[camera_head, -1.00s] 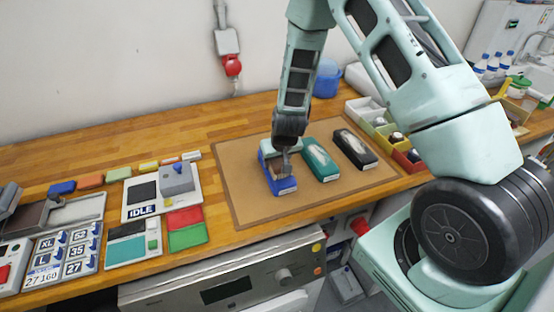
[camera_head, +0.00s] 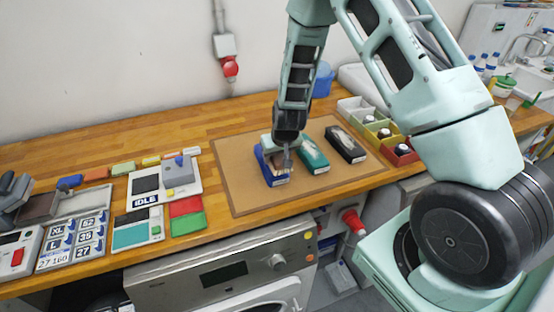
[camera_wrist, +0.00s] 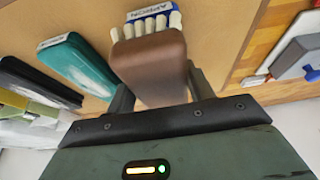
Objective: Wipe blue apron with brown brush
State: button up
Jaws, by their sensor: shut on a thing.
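The blue apron (camera_head: 269,177) is a folded packet on the tan mat, leftmost of three packets. It also shows in the wrist view (camera_wrist: 176,17), with a white end label reading APRON. My gripper (camera_head: 287,160) is over its right part and hides some of it. In the wrist view my gripper (camera_wrist: 160,85) is shut on the brown brush (camera_wrist: 150,62), whose pale bristles face the blue apron. Whether the bristles touch the apron I cannot tell. The brush is barely distinguishable in the head view.
A teal packet (camera_head: 313,155) and a black packet (camera_head: 346,146) lie to the right on the mat (camera_head: 238,195). Coloured bins (camera_head: 404,156) stand beyond them. A device marked IDLE (camera_head: 145,200) and size tags (camera_head: 72,243) lie left.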

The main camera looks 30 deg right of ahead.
jog(key=shift+r+p, duration=1.35)
jog(key=shift+r, duration=1)
jog(key=shift+w+f, duration=0.1)
jog(key=shift+f, duration=0.05)
